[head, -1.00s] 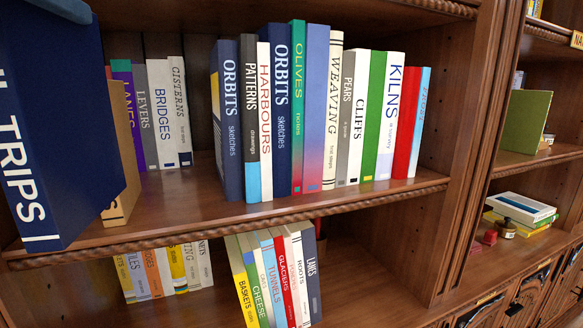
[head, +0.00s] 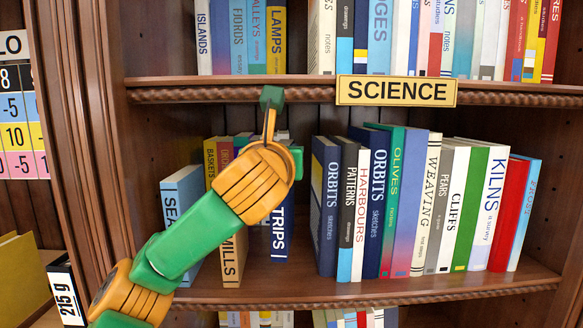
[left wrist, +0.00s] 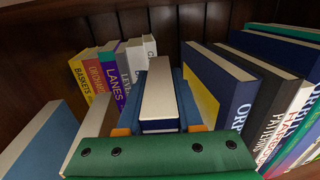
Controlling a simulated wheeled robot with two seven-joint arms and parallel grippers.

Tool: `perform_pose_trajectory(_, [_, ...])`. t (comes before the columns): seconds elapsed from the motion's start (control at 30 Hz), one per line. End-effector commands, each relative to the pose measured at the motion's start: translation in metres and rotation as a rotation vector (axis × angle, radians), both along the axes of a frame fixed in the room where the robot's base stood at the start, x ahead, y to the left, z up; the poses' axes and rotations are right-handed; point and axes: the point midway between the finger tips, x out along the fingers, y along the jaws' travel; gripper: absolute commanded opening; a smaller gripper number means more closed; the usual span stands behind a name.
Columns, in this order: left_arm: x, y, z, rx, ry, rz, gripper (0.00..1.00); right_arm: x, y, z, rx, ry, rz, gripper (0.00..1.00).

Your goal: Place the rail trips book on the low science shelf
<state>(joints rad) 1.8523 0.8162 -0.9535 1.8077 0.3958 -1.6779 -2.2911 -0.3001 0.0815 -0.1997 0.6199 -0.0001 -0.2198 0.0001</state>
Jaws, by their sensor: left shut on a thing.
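The rail trips book (head: 279,235) has a dark blue spine with "TRIPS" in white. It stands upright within the bay below the SCIENCE sign (head: 396,91), between the tan MILLS book (head: 233,258) and the first ORBITS book (head: 325,205). My left gripper (left wrist: 160,128) is shut on it, with a finger on each side in the left wrist view, where its pale top (left wrist: 160,98) shows. In the head view my left arm hides the upper spine. I cannot tell whether its base touches the shelf board (head: 400,290). My right gripper is in neither view.
A blue SEA book (head: 183,215) stands left of MILLS. Several books, including LANES (left wrist: 114,72), stand behind at the back. A packed row runs right from ORBITS. The upper shelf board (head: 230,86) crosses above my arm. A gap shows between the trips book and ORBITS.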

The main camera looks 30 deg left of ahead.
Motion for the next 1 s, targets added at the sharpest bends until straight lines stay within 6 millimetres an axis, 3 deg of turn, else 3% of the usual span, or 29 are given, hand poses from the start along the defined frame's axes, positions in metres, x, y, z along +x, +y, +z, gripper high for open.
perform_pose_trajectory(0.23, [-0.001, 0.000, -0.040, 0.001, 0.002, 0.000, 0.00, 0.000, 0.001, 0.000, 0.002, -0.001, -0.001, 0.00])
perform_pose_trajectory(0.3, [0.003, 0.002, -0.042, 0.000, 0.001, 0.003, 0.00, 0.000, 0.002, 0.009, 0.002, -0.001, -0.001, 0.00])
perform_pose_trajectory(0.6, [0.003, 0.001, -0.048, -0.001, -0.002, 0.001, 0.00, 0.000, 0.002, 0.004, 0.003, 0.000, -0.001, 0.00])
perform_pose_trajectory(0.63, [0.003, 0.001, -0.049, -0.001, 0.000, 0.002, 0.40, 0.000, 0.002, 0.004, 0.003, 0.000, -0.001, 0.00])
perform_pose_trajectory(0.73, [0.003, 0.001, -0.048, -0.001, 0.000, 0.002, 0.65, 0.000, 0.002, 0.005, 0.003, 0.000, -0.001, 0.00])
perform_pose_trajectory(1.0, [0.003, 0.001, -0.047, -0.001, 0.000, 0.002, 0.65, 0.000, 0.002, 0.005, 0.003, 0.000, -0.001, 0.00])
